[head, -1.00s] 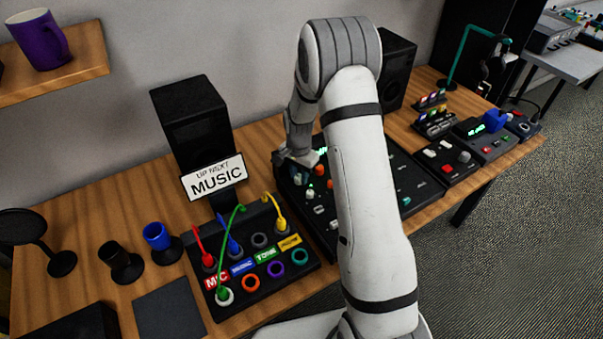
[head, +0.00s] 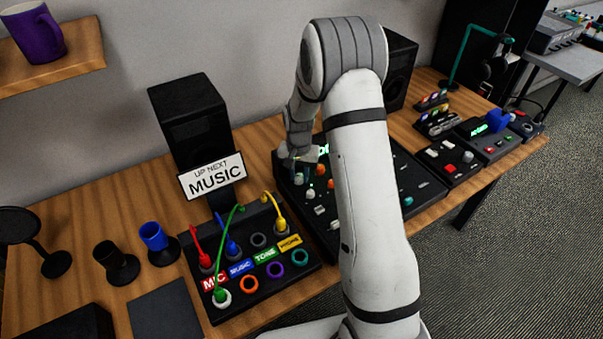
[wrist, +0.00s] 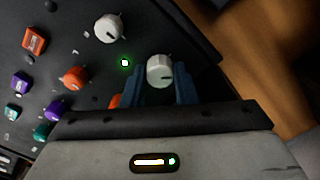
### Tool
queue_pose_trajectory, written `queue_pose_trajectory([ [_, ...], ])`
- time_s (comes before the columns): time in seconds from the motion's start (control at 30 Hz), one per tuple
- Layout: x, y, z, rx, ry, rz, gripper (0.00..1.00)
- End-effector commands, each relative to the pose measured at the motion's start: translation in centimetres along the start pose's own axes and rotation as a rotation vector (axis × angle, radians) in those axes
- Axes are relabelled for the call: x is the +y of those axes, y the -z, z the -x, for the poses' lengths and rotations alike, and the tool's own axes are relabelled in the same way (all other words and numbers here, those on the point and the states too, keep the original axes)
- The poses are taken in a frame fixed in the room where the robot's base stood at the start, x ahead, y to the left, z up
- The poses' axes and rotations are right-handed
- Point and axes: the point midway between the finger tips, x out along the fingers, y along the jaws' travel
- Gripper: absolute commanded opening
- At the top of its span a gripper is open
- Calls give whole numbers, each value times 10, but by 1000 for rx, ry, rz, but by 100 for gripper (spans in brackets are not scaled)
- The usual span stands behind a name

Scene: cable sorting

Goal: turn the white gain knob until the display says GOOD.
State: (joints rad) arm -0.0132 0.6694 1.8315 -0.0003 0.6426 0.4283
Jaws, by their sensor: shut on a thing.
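A white knob (wrist: 160,69) with a dark pointer mark sits on the dark mixer panel (wrist: 88,100) in the wrist view. My gripper (wrist: 161,85) has its two blue fingers on either side of this knob and is shut on it. In the head view my gripper (head: 302,153) is at the far left part of the mixer, and the knob in it is hidden there. A green-lit display (head: 323,150) shows partly behind my arm; its word is cut off and cannot be read.
A second white knob (wrist: 108,28), an orange knob (wrist: 75,77) and a lit green lamp (wrist: 125,63) are close by. A cable patch box (head: 250,285) and a MUSIC sign (head: 213,178) stand to the left. My arm covers the mixer's middle.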

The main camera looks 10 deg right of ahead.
Motion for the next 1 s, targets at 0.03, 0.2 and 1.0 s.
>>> queue_pose_trajectory([
  [0.03,-2,2,2,8,5,0,28],
  [0.2,-1,2,2,5,3,-2,35],
  [1.0,-2,3,79,6,3,-1,35],
])
